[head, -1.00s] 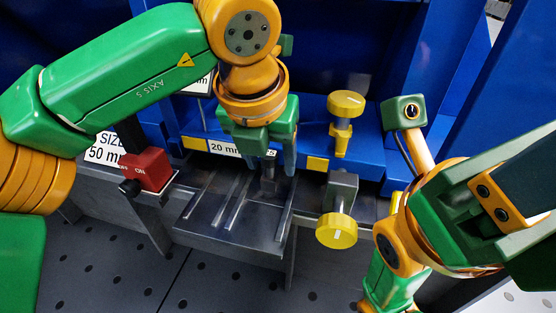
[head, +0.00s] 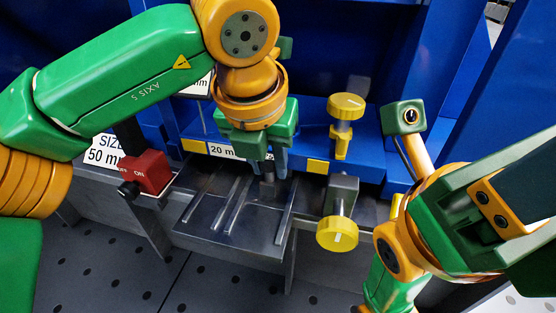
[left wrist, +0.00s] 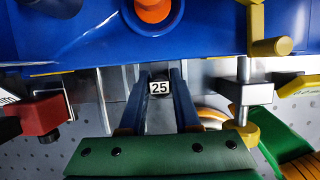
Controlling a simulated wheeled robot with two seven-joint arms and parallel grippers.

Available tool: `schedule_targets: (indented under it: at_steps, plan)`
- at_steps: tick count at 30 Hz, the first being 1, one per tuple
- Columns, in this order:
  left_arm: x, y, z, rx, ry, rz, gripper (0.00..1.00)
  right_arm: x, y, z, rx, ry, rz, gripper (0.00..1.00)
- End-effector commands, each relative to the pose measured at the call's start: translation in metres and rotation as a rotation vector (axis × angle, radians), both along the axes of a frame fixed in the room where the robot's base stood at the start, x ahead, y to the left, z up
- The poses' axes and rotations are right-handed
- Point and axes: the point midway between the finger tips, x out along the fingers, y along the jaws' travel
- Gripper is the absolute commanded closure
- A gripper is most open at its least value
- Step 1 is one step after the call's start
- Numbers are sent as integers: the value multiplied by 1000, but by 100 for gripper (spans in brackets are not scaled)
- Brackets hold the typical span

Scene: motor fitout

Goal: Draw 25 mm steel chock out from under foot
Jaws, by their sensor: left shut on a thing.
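The steel chock (head: 267,186) is a small dark grey block at the front edge of the blue foot (head: 365,158). In the left wrist view its white label reads 25 (left wrist: 159,88). My left gripper (head: 267,172) points down and is shut on the chock, one finger on each side. In the left wrist view the two blue fingers (left wrist: 159,98) flank the label. How much of the chock lies under the foot is hidden. My right arm shows at the right, but I cannot see its gripper.
A grey steel shelf (head: 212,214) with raised rails lies in front of the foot. A red switch box (head: 148,171) stands left of it. A yellow-knobbed clamp (head: 337,233) stands right of it, and another yellow knob (head: 346,105) rises behind. The shelf's front area is clear.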

Motion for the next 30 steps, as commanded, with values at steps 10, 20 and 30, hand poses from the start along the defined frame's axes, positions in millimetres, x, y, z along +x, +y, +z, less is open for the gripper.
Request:
schedule_targets:
  at_steps: [10, 20, 30]
  plan:
    - [-23, 7, -3, -2, -3, 0, 100, 0, 0, -23, 0, 0, 0, 50]
    - [-46, 15, -2, -1, -2, 0, 100, 0, 0, -37, 0, 0, 0, 50]
    - [-68, 23, -1, 1, -1, -1, 100, 0, 0, -38, 0, 0, 0, 50]
